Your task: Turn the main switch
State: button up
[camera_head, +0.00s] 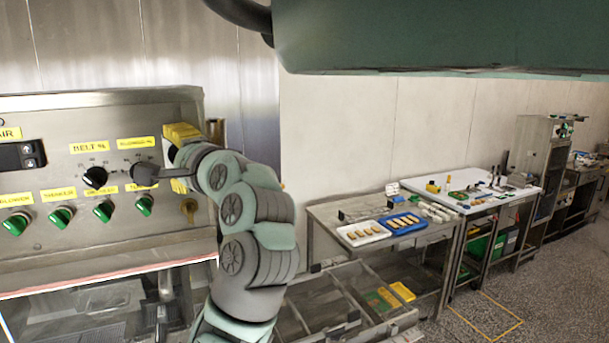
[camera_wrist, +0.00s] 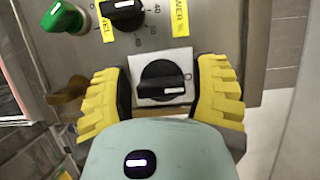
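A black rotary switch (camera_wrist: 165,84) on a pale square plate (camera_wrist: 145,70) shows in the wrist view; I take it as the main switch. Its bar handle lies roughly level across the picture. My gripper (camera_wrist: 163,97) has its two yellow ribbed fingers apart, one on each side of the switch. Narrow gaps seem to show beside the handle, but contact is hard to judge. In the head view my gripper (camera_head: 174,160) is at the right end of the control panel (camera_head: 120,240) and hides this switch.
Left of my gripper are a black blower knob (camera_head: 145,172), a black belt knob (camera_head: 95,177) and several green knobs (camera_head: 144,205). A brass-coloured part (camera_head: 189,209) sticks out just below the gripper. Tables with trays (camera_head: 363,232) stand to the right.

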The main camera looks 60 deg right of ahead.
jog(key=shift+o, duration=1.1)
jog(key=shift+s, duration=0.1)
jog(key=s+a, duration=0.1)
jog(key=s, duration=1)
jog(key=shift+s+a, duration=0.4)
